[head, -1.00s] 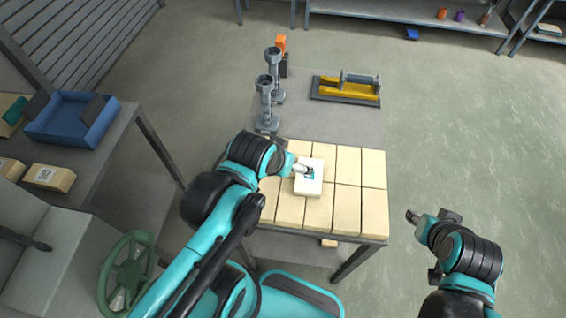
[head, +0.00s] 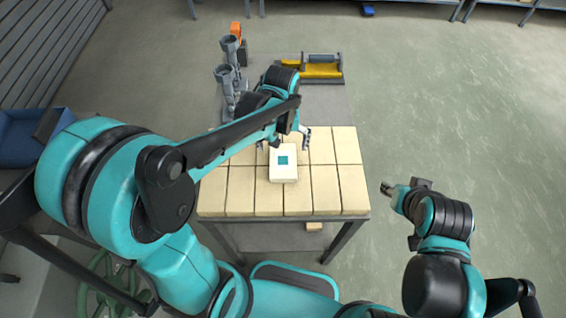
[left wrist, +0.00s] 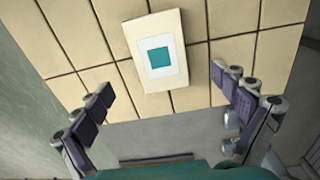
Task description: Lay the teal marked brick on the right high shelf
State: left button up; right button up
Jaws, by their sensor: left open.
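The teal marked brick (head: 284,165) is a pale block with a teal square on top. It lies flat on the layer of cream bricks on the table. It also shows in the left wrist view (left wrist: 170,79). My left gripper (head: 283,139) is open and empty, with its fingers spread beyond the brick's far end. In the left wrist view its fingers (left wrist: 163,84) stand wide apart, clear of the brick's sides. My right gripper (head: 387,188) is off the table's right side, too small to read. I cannot make out the right high shelf.
Cream bricks (head: 326,189) cover the table's near half. Grey cylindrical fixtures (head: 228,80) and a yellow tool (head: 312,70) stand at its far end. A blue bin (head: 22,140) is at the left. Open floor (head: 450,110) lies to the right.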

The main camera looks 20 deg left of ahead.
aim_at(283, 160)
pick_arm(q)
jog(key=shift+w+d+f, duration=0.1)
jog(key=shift+f, duration=0.6)
notch_tip(283, 160, down, 7)
jog(key=shift+f+b, duration=0.1)
jog(key=shift+b, duration=1.05)
jog(key=c, duration=1.7)
